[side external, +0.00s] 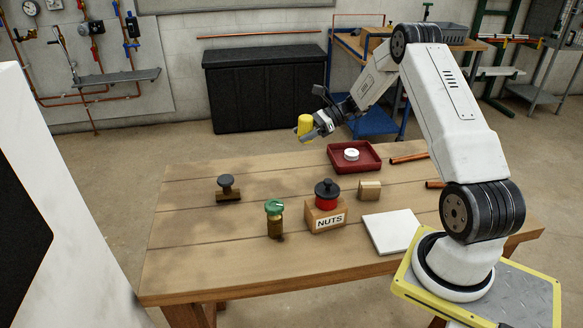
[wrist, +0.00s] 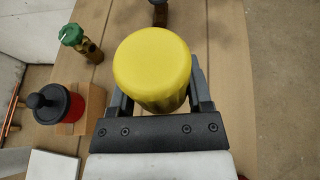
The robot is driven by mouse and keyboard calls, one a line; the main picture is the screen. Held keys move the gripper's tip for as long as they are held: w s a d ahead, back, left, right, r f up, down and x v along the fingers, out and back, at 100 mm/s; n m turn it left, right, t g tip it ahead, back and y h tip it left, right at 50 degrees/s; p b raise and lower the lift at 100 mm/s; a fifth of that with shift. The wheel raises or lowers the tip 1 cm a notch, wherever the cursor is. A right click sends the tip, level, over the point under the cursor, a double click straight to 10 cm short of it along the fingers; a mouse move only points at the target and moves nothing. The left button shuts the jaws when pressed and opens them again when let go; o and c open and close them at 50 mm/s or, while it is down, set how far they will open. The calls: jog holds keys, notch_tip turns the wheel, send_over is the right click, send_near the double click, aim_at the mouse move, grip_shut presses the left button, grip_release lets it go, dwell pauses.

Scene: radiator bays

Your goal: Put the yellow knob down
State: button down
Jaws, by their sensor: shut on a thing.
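The yellow knob (side external: 304,126) is held in the air above the far side of the wooden table (side external: 180,255). My gripper (side external: 318,130) is shut on it. In the wrist view the knob (wrist: 153,68) fills the space between the two fingers of my gripper (wrist: 155,90), with its rounded top facing the camera. The knob's underside is hidden in the wrist view. It touches nothing but the gripper.
On the table stand a dark-topped valve (side external: 227,188), a green-topped brass valve (side external: 274,216), a wooden NUTS box (side external: 325,218) with a red and black part, a small tan block (side external: 369,190), a red tray (side external: 354,156) with a white piece, and a white plate (side external: 392,231). The left front is clear.

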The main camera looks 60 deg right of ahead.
notch_tip(320, 180, up, 3)
jog(key=shift+f, duration=0.15)
jog(key=s+a+n+g+y, duration=0.2)
jog(key=a+n+g, duration=0.2)
jog(key=a, duration=1.4)
jog(key=s+a+f+n+g, duration=0.3)
jog(key=s+a, duration=0.6)
jog(key=a, duration=0.5)
jog(key=shift+s+f+g+y, duration=0.15)
jog(key=shift+f+g+y, duration=0.35)
jog(key=shift+f, duration=0.7)
jog(key=w+f, duration=0.2)
jog(key=w, duration=0.2)
jog(key=w+a+f, duration=0.1)
jog(key=w+f, duration=0.2)
jog(key=w, duration=0.1)
jog(key=w+a+f, duration=0.1)
jog(key=w+f, duration=0.2)
jog(key=w, duration=0.1)
jog(key=shift+w+f, duration=0.25)
jog(key=shift+w, duration=0.05)
jog(key=shift+w+f, duration=0.4)
